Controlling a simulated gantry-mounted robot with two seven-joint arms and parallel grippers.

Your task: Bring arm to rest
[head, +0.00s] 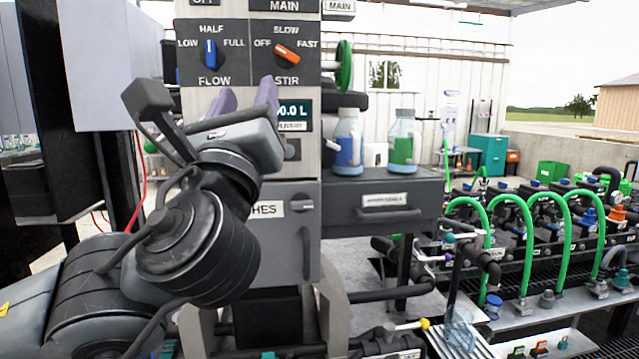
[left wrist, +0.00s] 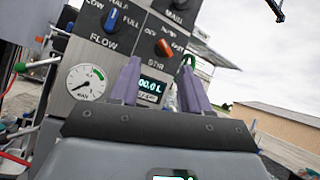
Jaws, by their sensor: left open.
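My left arm (head: 205,240) reaches up from the lower left in the head view, in front of the grey control panel (head: 235,85). Its left gripper (head: 246,98) has two purple fingers, spread apart with nothing seen between them. They stand in front of the panel, below the flow and stir knobs. In the left wrist view the open fingers (left wrist: 160,88) frame the lit digital display (left wrist: 151,88). Whether the fingertips touch the panel cannot be told. My right gripper is not in view.
The blue flow knob (head: 210,53) points up at HALF; the orange stir knob (head: 287,54) is tilted. Two bottles (head: 348,150) (head: 402,150) stand on a dark drawer unit (head: 385,203) right of the panel. Green hoses (head: 515,205) arch further right. A round gauge (left wrist: 86,82) sits left of the display.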

